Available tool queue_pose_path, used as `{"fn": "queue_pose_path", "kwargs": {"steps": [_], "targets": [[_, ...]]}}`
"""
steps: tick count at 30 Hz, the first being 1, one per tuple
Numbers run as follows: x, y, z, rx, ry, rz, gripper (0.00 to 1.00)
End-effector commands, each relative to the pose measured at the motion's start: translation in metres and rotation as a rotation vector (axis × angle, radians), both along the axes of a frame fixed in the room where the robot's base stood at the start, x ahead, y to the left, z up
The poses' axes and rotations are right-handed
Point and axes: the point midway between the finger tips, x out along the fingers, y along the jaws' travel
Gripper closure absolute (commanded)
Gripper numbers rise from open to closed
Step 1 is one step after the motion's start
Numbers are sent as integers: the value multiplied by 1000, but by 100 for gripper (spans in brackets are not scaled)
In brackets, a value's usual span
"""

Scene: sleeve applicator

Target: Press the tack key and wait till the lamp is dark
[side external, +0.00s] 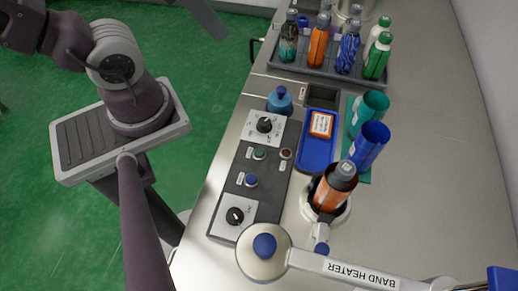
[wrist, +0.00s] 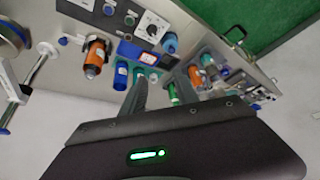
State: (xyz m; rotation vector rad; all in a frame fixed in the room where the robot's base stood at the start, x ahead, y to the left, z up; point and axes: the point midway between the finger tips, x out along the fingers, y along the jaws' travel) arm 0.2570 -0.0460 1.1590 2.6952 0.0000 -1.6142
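The dark grey control panel (side external: 222,222) lies on the bench with two black dials, an upper dial (side external: 264,125) and a lower dial (side external: 235,216). Between them are a green key (side external: 259,153) and a blue key (side external: 251,181). Their small labels are too small to read, so I cannot tell which is the tack key. A small brownish lamp (side external: 286,154) right of the green key looks unlit. The panel also shows at the top of the wrist view (wrist: 118,13). My gripper (wrist: 158,88) has its fingers apart, empty, in the air away from the keys.
An orange bottle (side external: 333,188) stands in a round holder beside the panel, near the band heater arm (side external: 360,272). A bottle rack (side external: 320,70) is at the back.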

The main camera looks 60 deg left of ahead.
Motion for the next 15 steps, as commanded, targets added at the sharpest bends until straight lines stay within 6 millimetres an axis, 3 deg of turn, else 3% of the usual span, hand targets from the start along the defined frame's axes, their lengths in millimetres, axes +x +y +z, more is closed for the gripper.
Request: {"fn": "queue_pose_path", "kwargs": {"steps": [1, 5, 15], "targets": [[0, 0, 0, 0, 0, 0, 76], [0, 0, 0, 0, 0, 0, 100], [0, 0, 0, 0, 0, 0, 100]]}}
